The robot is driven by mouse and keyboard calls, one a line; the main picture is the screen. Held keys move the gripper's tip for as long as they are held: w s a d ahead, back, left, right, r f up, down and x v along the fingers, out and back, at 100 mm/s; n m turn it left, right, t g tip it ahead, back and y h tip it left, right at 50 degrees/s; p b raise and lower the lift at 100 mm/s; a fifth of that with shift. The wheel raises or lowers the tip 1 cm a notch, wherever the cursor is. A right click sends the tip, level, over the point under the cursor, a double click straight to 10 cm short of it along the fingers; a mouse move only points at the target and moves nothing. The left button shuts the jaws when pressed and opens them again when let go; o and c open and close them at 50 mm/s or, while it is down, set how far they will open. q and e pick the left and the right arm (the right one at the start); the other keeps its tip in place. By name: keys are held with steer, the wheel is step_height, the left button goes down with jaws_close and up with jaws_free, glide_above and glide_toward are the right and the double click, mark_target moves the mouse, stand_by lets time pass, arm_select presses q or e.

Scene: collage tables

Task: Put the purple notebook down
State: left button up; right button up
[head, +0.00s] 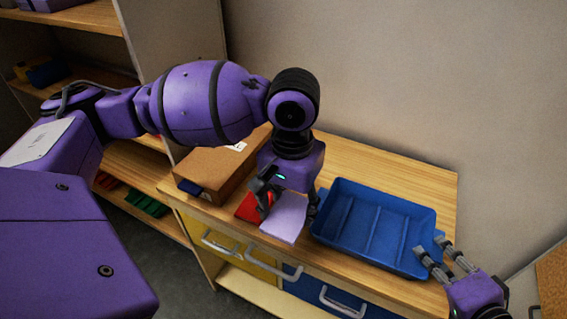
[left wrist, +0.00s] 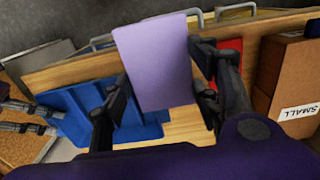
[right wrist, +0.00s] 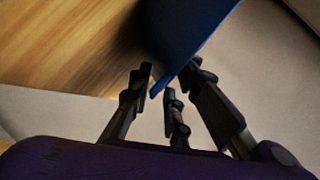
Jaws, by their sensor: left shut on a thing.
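The light purple notebook (head: 284,220) is a thin flat piece held by my left gripper (head: 288,208) above the front part of the wooden table. In the left wrist view the notebook (left wrist: 155,62) sits between the fingers of the left gripper (left wrist: 160,85) and reaches past them towards the table's front edge. Whether it touches the table or the red item beside it, I cannot tell. My right gripper (head: 434,250) is at the right end of the blue tray. In the right wrist view the fingers of the right gripper (right wrist: 168,82) are apart, close to the tray's corner.
The blue tray (head: 411,212) stands right of the notebook and looks empty. A red item (head: 246,207) lies left of it, beside a cardboard box (head: 222,165) marked SMALL. Drawers with handles (head: 290,272) are below the front edge. Wood behind the tray is bare.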

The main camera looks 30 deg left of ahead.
arm_select(q)
steer(key=shift+r, duration=0.1)
arm_select(e)
jaws_close()
steer(key=shift+f, duration=0.1)
arm_select(q)
steer(key=shift+w+d+r, duration=0.15)
steer(key=shift+d+r, duration=0.05)
steer(key=shift+d, duration=0.1)
steer(key=w+d+r, duration=0.1)
steer(key=w+d, duration=0.2)
steer(key=d, duration=0.4)
arm_select(e)
steer(key=shift+s, duration=0.1)
steer(key=shift+f, duration=0.1)
steer(key=shift+d, duration=0.1)
arm_select(q)
glide_above(373, 228)
step_height(373, 228, down, 7)
steer(key=shift+w, duration=0.1)
steer(key=shift+f, duration=2.25)
arm_select(e)
steer(key=shift+f, duration=0.15)
